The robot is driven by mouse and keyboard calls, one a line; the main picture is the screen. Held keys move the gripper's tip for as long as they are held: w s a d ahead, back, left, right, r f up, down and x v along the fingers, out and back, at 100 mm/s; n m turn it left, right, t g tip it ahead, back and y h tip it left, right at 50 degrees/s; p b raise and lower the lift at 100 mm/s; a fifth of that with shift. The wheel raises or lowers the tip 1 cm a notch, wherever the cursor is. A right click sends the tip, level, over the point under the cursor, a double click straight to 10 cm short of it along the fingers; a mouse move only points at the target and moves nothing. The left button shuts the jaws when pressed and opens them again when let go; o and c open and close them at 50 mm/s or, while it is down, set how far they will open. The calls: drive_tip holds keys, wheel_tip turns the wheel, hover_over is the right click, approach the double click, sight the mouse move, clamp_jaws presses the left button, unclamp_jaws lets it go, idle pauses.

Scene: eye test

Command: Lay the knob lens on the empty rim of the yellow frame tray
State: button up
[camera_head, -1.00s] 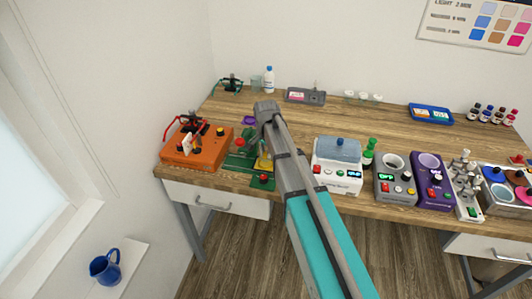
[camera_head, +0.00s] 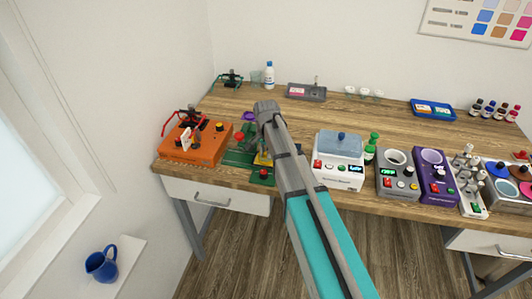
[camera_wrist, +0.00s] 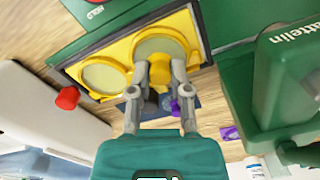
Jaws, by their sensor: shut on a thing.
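My gripper (camera_wrist: 160,72) is shut on the yellow knob of the knob lens (camera_wrist: 160,46), a pale olive disc with a yellow border in the wrist view. The lens is over the right-hand part of the yellow frame tray (camera_wrist: 75,70). I cannot tell whether it touches the tray, and it hides the rim beneath. A second yellow ring (camera_wrist: 105,76) with a pale olive centre is in the tray to the left. In the head view the tray (camera_head: 262,160) shows only partly behind my arm, which hides much of the gripper.
A red button (camera_wrist: 67,97) is close to the tray's left side in the wrist view. A large green device (camera_wrist: 275,85) stands at right. In the head view, an orange box (camera_head: 195,145) is left of my arm and a white device (camera_head: 338,175) right. The wood behind is partly clear.

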drive_tip(key=shift+f+b, duration=0.3)
idle(0.6)
drive_tip(key=o, duration=0.9)
drive_tip(key=o, duration=0.3)
drive_tip(key=shift+r+p, duration=3.05)
drive_tip(key=s+d+n, duration=0.4)
drive_tip(key=s+d, duration=0.1)
drive_tip(key=s, duration=0.6)
drive_tip(key=s+d+n, duration=0.4)
drive_tip(key=s+d, duration=0.1)
drive_tip(key=s, duration=0.5)
drive_tip(key=shift+s, duration=0.4)
